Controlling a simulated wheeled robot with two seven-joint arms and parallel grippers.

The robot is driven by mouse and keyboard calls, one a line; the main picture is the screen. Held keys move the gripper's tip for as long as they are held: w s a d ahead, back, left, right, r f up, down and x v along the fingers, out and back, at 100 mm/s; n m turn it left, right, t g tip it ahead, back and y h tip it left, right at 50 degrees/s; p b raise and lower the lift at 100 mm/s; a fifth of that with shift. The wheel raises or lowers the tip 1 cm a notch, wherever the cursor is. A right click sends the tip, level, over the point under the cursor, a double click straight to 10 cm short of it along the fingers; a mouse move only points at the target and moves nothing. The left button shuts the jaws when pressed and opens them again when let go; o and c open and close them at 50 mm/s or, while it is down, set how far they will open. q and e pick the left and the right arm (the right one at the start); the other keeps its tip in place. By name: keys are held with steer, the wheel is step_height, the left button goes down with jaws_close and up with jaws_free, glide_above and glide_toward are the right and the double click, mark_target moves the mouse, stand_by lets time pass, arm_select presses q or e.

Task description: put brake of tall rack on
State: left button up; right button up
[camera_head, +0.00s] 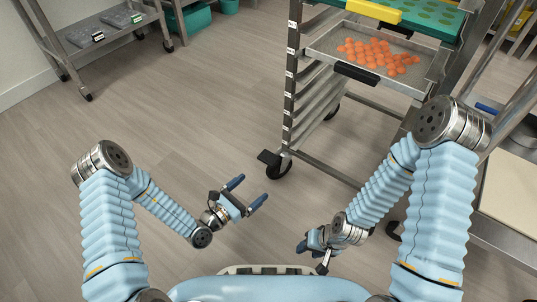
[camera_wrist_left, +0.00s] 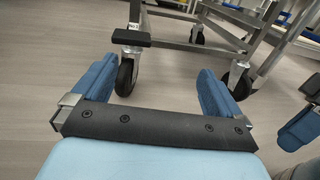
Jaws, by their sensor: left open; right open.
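The tall rack (camera_head: 290,85) is a metal frame with shelf rails, standing at the centre right. Its near-left caster (camera_head: 279,169) has a black brake pedal (camera_head: 268,157) sticking out to the left. In the left wrist view the pedal (camera_wrist_left: 131,38) sits above the black wheel (camera_wrist_left: 127,76) and looks roughly level. My left gripper (camera_head: 248,193) is open and empty, low in front of that caster and apart from it. In the left wrist view the caster shows between its blue fingers (camera_wrist_left: 157,70). My right gripper (camera_head: 305,245) is open, nearer my body.
The rack holds a tray of orange gummies (camera_head: 345,30) and a green mould (camera_head: 437,14) above it. Another caster (camera_wrist_left: 240,80) stands to the right. A low shelf cart (camera_head: 105,40) is at the back left. A table (camera_head: 510,190) stands at the right. Floor left of the rack is clear.

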mark_target(264, 162)
arm_select(q)
steer(key=shift+n+t+y, duration=0.7)
steer(key=shift+t+y, duration=0.1)
steer(key=a+b+x, duration=0.1)
steer(key=x, duration=0.4)
steer(key=w+x, duration=0.1)
steer(key=x, duration=0.3)
steer(key=w+a+b+x, duration=0.1)
steer(key=x, duration=0.4)
steer(key=shift+w+a+f+b, duration=0.1)
steer(key=shift+w+f+b, duration=0.2)
steer(key=shift+f, duration=0.1)
arm_select(e)
steer(key=f, duration=0.1)
steer(key=w+f, duration=0.1)
steer(key=f, duration=0.1)
steer(key=shift+d+f, duration=0.1)
arm_select(q)
steer(key=shift+c, duration=0.2)
